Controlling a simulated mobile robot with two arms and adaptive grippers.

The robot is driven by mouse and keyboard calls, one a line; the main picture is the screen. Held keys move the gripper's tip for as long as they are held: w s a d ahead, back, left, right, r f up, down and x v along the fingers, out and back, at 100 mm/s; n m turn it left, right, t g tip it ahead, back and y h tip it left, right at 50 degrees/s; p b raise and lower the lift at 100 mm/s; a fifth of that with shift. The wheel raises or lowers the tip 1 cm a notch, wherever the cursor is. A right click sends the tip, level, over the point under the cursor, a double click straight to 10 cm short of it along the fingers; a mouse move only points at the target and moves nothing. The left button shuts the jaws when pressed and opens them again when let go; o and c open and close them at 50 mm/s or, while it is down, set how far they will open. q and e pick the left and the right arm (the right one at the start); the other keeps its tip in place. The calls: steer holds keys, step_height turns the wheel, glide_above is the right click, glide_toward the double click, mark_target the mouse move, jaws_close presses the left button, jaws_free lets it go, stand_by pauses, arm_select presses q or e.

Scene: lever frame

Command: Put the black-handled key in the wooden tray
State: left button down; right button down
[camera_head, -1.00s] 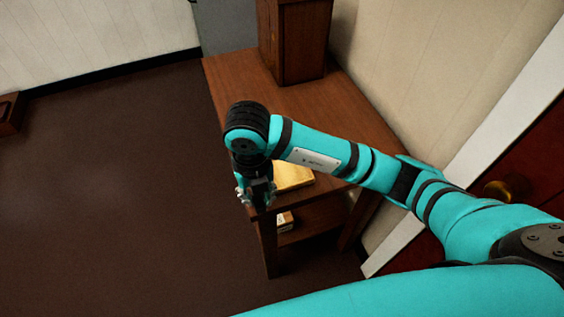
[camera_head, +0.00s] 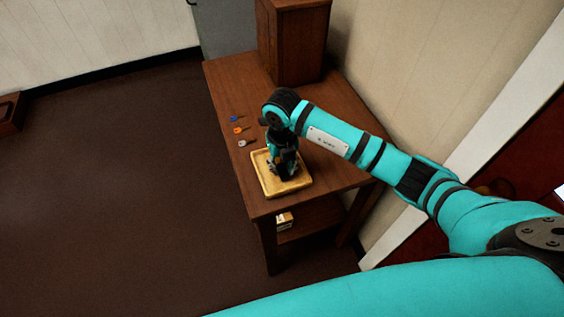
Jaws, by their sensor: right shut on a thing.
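The wooden tray (camera_head: 264,182) is light and square with a raised rim, near the front edge of the brown table. My right gripper (camera_head: 283,175) points down over the tray. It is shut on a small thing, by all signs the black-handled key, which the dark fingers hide. No black-handled key shows on the bare table. I cannot tell whether the fingers touch the tray floor. My left gripper is not in view.
A blue-handled key (camera_head: 235,119), an orange-handled key (camera_head: 240,130) and a pale-handled key (camera_head: 245,142) lie in a row behind the tray. A wooden cabinet (camera_head: 293,45) stands at the table's back. A small box (camera_head: 284,219) sits on the lower shelf (camera_head: 315,217).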

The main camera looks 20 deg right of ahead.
mark_target(282, 168)
steer(key=shift+f, duration=0.1)
steer(key=c, duration=1.1)
jaws_free()
steer(key=shift+r, duration=0.25)
steer(key=shift+w+r, duration=0.1)
steer(key=shift+r, duration=0.2)
step_height(282, 168, up, 11)
steer(key=shift+r+b, duration=0.15)
steer(key=shift+b, duration=1.05)
